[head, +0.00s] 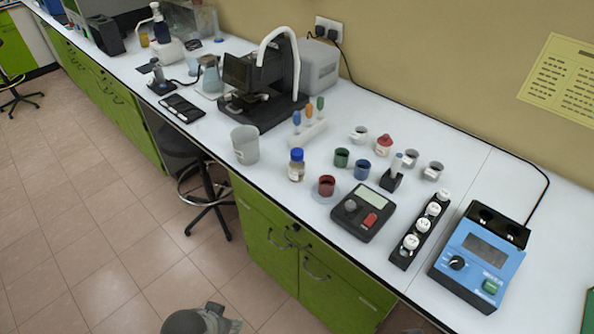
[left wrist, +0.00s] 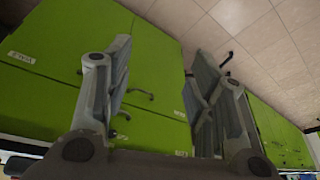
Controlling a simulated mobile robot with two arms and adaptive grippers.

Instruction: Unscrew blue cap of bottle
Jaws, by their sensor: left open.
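The bottle (head: 296,170) with its blue cap (head: 297,154) stands upright near the front edge of the white bench in the head view. The cap sits on the bottle's top. My left gripper (left wrist: 162,85) is open and empty in the left wrist view, with green cabinet doors behind it. It is away from the bottle, which does not show in that view. In the head view a grey part of my own arm shows at the bottom edge. My right gripper is not in view.
A white beaker (head: 245,146) stands left of the bottle, and a red cup (head: 326,186) stands close on its right. A balance (head: 350,208), a rack of white-capped vials (head: 410,242) and a blue device (head: 471,275) are further right. A stool (head: 207,190) stands below the bench.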

